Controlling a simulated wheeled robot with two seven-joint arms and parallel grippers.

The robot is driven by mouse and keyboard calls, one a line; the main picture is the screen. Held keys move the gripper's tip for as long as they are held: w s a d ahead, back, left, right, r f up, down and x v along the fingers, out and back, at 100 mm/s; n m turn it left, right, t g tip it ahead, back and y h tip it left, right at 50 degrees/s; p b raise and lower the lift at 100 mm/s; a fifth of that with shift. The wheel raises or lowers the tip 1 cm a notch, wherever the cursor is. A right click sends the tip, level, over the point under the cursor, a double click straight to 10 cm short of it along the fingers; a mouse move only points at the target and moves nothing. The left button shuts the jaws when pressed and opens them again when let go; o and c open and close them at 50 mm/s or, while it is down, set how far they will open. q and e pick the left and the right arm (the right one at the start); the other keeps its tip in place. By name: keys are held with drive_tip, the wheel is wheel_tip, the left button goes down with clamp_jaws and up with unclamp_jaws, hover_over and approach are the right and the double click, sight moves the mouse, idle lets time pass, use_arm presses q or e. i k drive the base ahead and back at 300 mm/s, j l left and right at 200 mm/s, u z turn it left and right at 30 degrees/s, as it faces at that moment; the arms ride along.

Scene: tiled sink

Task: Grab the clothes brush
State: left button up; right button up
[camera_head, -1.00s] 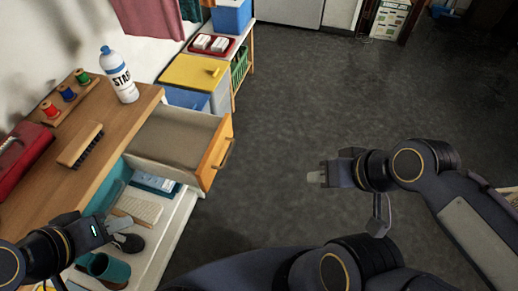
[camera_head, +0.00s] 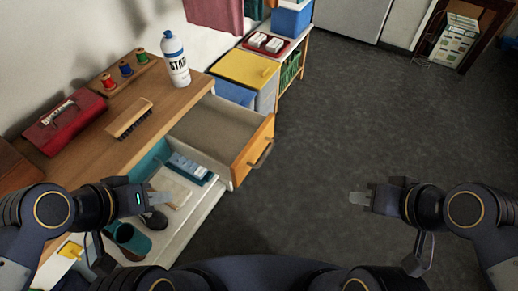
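The clothes brush (camera_head: 129,116) has a light wooden back and dark bristles along its front side. It lies on the wooden counter top (camera_head: 165,110), between the red box and the open drawer. My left gripper (camera_head: 160,199) is in front of the counter, nearer to me than the brush and apart from it, over the lower shelf. My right gripper (camera_head: 361,197) is over the floor, far to the right of the brush. Both grippers are seen side-on, so their finger gaps do not show. Nothing shows held in either.
An open drawer (camera_head: 251,150) juts out right of the brush. A white bottle (camera_head: 175,62), a rack of thread spools (camera_head: 125,70) and a red box (camera_head: 65,122) stand around it. A teal cup (camera_head: 132,238) is below my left gripper.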

sight(130, 118)
drive_tip(key=u, duration=0.55)
drive_tip(key=i+j+u, duration=0.1)
drive_tip(key=j+u, duration=0.15)
drive_tip(key=u, duration=0.2)
drive_tip(key=i+j+u, duration=0.15)
drive_tip(key=u, duration=0.25)
drive_tip(key=i+j+u, duration=0.15)
drive_tip(key=u, duration=0.3)
